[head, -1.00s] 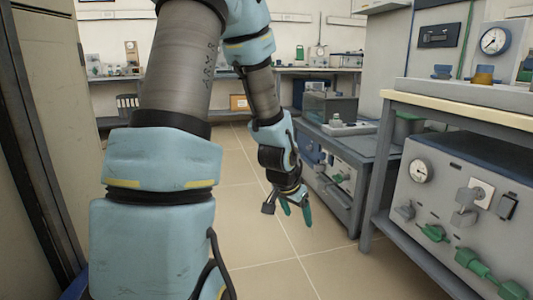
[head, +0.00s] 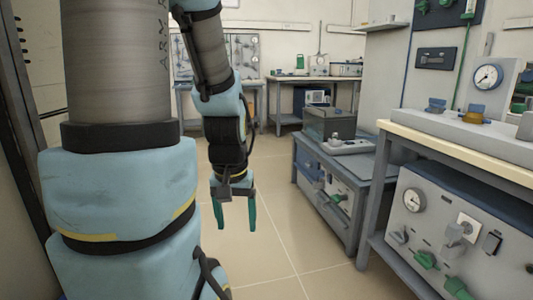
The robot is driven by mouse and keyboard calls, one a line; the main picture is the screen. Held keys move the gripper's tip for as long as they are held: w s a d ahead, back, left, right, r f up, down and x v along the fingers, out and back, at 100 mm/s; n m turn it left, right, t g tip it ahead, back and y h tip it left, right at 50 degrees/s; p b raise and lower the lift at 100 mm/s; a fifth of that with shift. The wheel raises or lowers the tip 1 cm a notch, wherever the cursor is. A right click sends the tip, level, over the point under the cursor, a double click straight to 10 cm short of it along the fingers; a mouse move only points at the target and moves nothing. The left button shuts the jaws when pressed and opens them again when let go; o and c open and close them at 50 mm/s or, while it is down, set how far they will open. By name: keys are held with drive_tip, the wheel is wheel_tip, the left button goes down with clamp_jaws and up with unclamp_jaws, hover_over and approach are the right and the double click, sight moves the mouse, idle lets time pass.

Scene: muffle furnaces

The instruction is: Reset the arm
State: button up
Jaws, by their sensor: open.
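My gripper (head: 236,226) hangs from the end of my arm near the middle of the head view, with its two green fingers pointing down. The fingers are apart, and nothing shows between them. It is over the tiled floor, left of the low grey bench, and touches nothing that I can see. My arm's large blue and grey links fill the left of the view and hide what is behind them.
A low grey bench (head: 365,172) with a box-shaped device (head: 330,122) stands right of my gripper. A taller bench (head: 440,141) with gauges and green-valved equipment is at the right. Farther tables line the back wall. The tiled floor (head: 290,245) between is clear.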

wheel_tip(320, 180, up, 27)
drive_tip(key=p, duration=2.4)
drive_tip(key=shift+f, duration=0.15)
